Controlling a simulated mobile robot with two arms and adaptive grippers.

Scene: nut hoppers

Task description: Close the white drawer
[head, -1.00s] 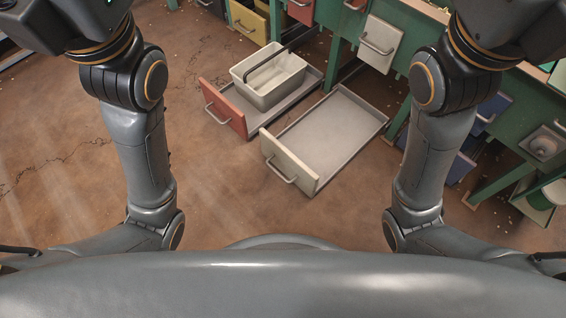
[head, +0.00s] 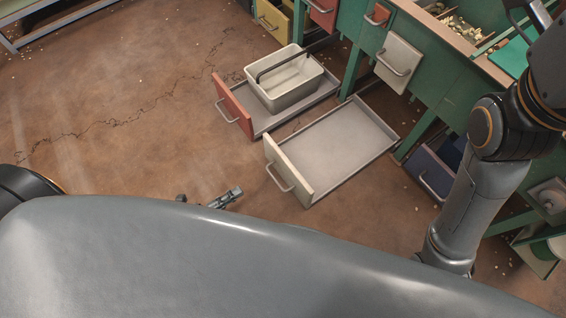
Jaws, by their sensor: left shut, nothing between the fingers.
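The white drawer (head: 340,145) is pulled far out of the green bench at floor level. Its tray is empty, and its off-white front panel (head: 289,170) with a metal bar handle faces the lower left. My left gripper (head: 236,191) is low over the floor, to the left of the drawer's front panel and apart from it. Its fingers are shut and empty; most of that arm is hidden behind my body. My right arm rises at the right edge, and its gripper is out of the picture.
Beside it, a red-fronted drawer (head: 233,106) is also open, holding a pale bin (head: 285,88) with a dark handle. The green bench (head: 435,75) has a closed white drawer (head: 398,62) higher up. A blue drawer (head: 434,170) stands out at the right. Floor at left is clear.

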